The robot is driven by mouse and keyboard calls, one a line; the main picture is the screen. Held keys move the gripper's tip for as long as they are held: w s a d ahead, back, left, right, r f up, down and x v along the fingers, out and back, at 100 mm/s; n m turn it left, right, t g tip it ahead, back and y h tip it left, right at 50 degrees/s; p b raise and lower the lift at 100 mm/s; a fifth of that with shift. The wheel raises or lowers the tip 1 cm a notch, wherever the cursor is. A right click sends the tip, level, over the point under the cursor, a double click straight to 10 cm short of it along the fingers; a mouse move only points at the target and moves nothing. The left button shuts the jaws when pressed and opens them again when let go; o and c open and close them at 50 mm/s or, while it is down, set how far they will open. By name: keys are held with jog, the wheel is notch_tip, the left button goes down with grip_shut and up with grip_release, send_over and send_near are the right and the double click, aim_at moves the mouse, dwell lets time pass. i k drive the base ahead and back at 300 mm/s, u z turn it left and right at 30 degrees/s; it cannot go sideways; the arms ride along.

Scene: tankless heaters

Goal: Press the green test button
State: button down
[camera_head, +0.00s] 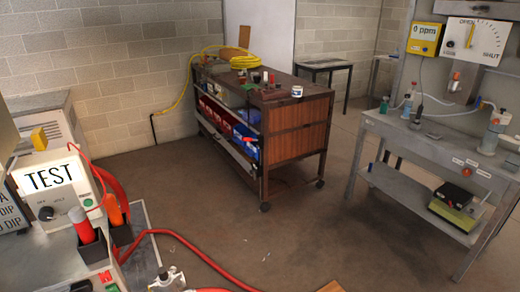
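A pale box with a large TEST label (49,177) stands at the left edge of the view. A small round green button (88,202) sits on its front, at the lower right below the label. A black knob (45,213) is on the same front, left of the green button. The green button is in plain view and nothing covers it. My gripper does not show clearly in this view, so I cannot tell where it is relative to the button.
Red and orange-handled tools (82,226) stand in dark holders just below the button. A red hose (200,255) runs across the floor. A wheeled wooden cart (300,139) stands mid-room and a grey bench (425,140) at right. Floor between them is open.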

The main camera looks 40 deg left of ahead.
aim_at(89, 203)
jog(key=u, duration=0.05)
jog(key=i, duration=0.2)
jog(key=u, duration=0.3)
jog(key=k, duration=0.1)
jog(key=u, duration=2.7)
jog(key=i, duration=1)
jog(key=u, duration=0.05)
